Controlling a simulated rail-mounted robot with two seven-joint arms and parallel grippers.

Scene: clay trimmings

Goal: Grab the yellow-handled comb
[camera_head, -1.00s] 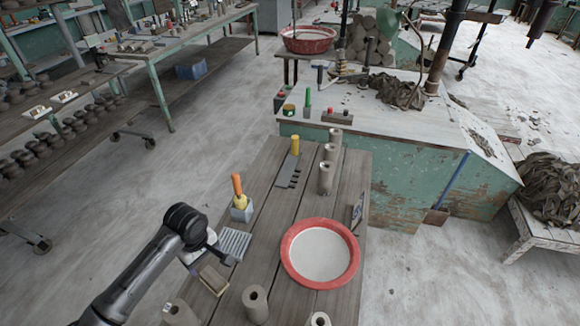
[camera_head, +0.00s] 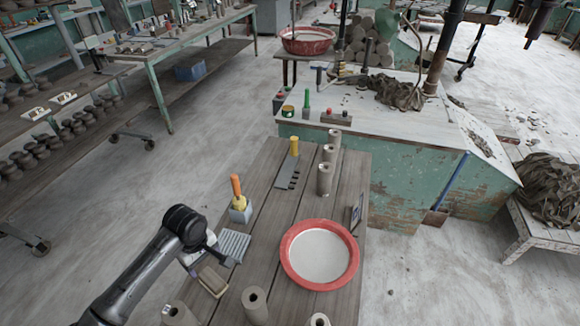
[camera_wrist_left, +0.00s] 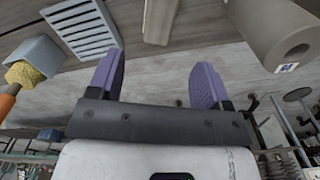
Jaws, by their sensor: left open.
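The comb (camera_head: 287,173) lies flat on the wooden table, beyond the red bowl and left of a row of clay cylinders. It has a grey toothed body and a yellow handle (camera_head: 294,145) at its far end. My left gripper (camera_head: 214,256) is at the table's left edge, near the ribbed grey tray and well short of the comb. In the left wrist view its two purple fingers (camera_wrist_left: 156,80) are apart with nothing held between them. The comb does not show in that view. My right gripper is not in view.
A grey block with a yellow sponge and orange-handled tool (camera_head: 238,203) stands between my left gripper and the comb. The ribbed tray (camera_head: 234,244), a brown block (camera_head: 212,281), the red bowl (camera_head: 289,267) and several clay cylinders (camera_head: 325,180) occupy the table.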

